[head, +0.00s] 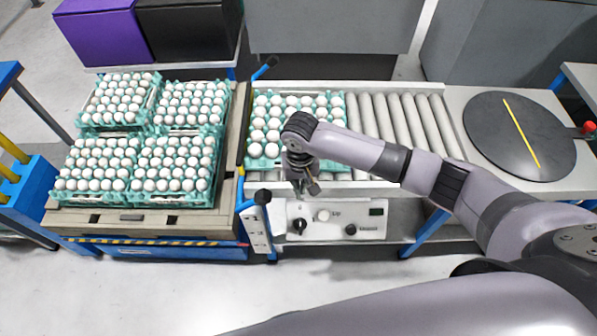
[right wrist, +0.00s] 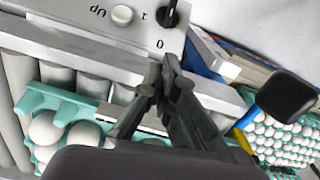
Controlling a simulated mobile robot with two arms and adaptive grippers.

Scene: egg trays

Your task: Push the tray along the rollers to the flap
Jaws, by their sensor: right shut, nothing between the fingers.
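A teal tray (head: 262,164) full of white eggs lies on the left part of the roller conveyor (head: 414,120). In the right wrist view the tray's rim (right wrist: 62,102) shows at the lower left, partly behind my gripper. My right gripper (head: 306,188) is shut and empty, pointing down over the conveyor's front rail, near the tray's front right corner. In the right wrist view its fingertips (right wrist: 167,72) meet above the front rail. I cannot tell whether it touches the tray. I cannot single out the flap. My left gripper is not in view.
Stacked egg trays (head: 140,200) fill the pallet platform at left. Blue-handled posts (head: 256,220) stand between platform and conveyor. Empty rollers lie right of the tray, then a black disc (head: 515,135) with a yellow line. A control panel (head: 335,217) is on the conveyor's front.

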